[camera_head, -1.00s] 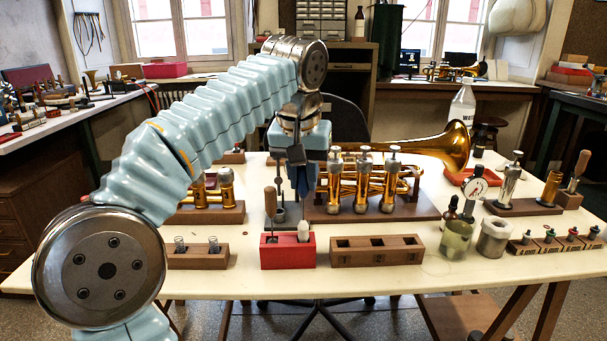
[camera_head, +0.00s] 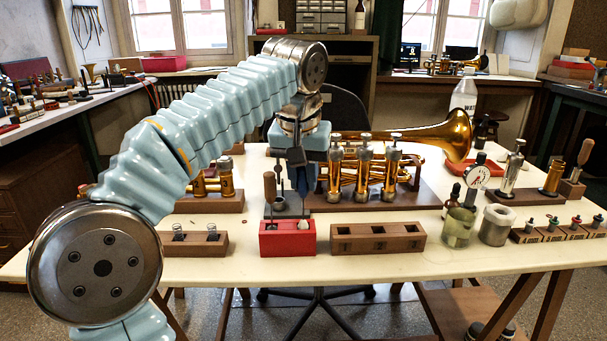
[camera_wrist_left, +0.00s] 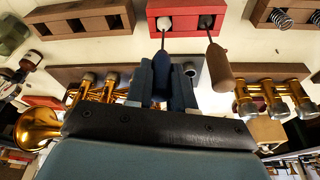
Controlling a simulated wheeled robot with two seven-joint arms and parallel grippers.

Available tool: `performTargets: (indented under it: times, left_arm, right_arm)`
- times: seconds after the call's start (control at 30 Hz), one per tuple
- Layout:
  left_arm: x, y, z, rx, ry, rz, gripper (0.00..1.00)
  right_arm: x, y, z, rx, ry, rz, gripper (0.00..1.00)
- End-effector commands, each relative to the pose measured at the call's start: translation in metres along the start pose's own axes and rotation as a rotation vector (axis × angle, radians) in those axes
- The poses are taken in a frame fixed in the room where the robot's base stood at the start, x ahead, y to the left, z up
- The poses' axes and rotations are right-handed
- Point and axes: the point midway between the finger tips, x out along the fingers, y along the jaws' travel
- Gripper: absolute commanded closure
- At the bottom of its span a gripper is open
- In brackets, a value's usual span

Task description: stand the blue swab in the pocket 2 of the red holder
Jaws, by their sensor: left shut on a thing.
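The red holder (camera_head: 287,242) stands on the bench, below my left gripper (camera_head: 300,180) in the head view. My left gripper is shut on the blue handle of the swab (camera_wrist_left: 165,72). The swab hangs with its thin shaft and white tip (camera_head: 303,224) down. The tip is at the mouth of the holder's right-hand pocket and looks partly inside it; its depth is unclear. A brown-handled tool (camera_head: 270,188) stands in the other pocket. The wrist view shows the white tip at one opening of the holder (camera_wrist_left: 193,22), with the brown-handled tool beside it.
A brown block with square pockets (camera_head: 377,246) is close right of the holder. A brown block with springs (camera_head: 193,244) is to its left. A brass trumpet (camera_head: 440,137) and its valves (camera_head: 363,175) lie behind. Jars (camera_head: 458,228) stand at right. Bare bench lies in front.

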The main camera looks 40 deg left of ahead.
Motion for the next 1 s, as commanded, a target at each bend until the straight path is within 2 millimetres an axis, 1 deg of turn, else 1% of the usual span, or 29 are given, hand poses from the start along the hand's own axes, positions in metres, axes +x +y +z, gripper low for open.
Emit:
performTargets:
  times: [0.3,0.33,0.5,0.83,0.93,1.0]
  left_arm:
    - [0.01,0.0,0.003,0.0,0.0,0.0,1.0]
    - [0.009,0.0,0.003,0.0,0.0,0.0,0.74]
    - [0.009,0.0,0.003,0.0,0.0,0.0,0.48]
    - [0.008,0.0,0.002,0.0,0.0,0.0,0.48]
    - [-0.005,0.0,0.001,0.0,0.003,0.002,0.48]
    - [-0.019,0.001,0.001,0.0,0.004,0.003,0.48]
  right_arm:
    - [0.007,0.003,0.0,0.0,0.0,0.0,0.48]
    - [0.006,0.003,0.0,0.0,0.0,0.0,0.48]
    - [0.006,0.002,0.0,0.0,0.0,0.0,0.48]
    - [0.005,0.004,0.0,0.006,0.004,0.004,0.48]
    - [0.001,0.002,0.0,0.005,0.003,0.004,0.48]
    - [-0.003,0.0,0.0,0.004,0.003,0.003,0.48]
